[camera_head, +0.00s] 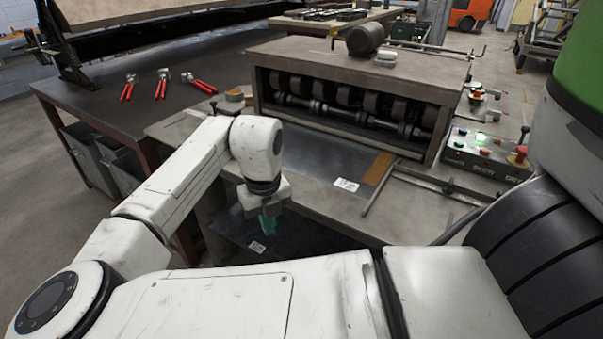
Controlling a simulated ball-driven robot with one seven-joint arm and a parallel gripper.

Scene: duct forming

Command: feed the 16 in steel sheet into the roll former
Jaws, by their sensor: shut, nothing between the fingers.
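The roll former (355,62) stands on a table, its open front showing several dark rollers. A flat grey steel sheet (318,165) with a white label lies on the table in front of the rollers. A second dark sheet (295,243) with a white label lies lower down, below the table's front edge, partly behind my arm. The label writing is too small to read, so I cannot tell which sheet is the 16 in one. My gripper (268,224), with teal fingers, points down in front of the table edge, above the lower sheet. It is shut and empty.
A control box (487,154) with buttons and a lit green lamp sits right of the rollers. A metal guide bar (374,194) lies right of the upper sheet. A dark bench (150,85) at left holds several red-handled tools (163,84). Grey bins (92,150) stand under it.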

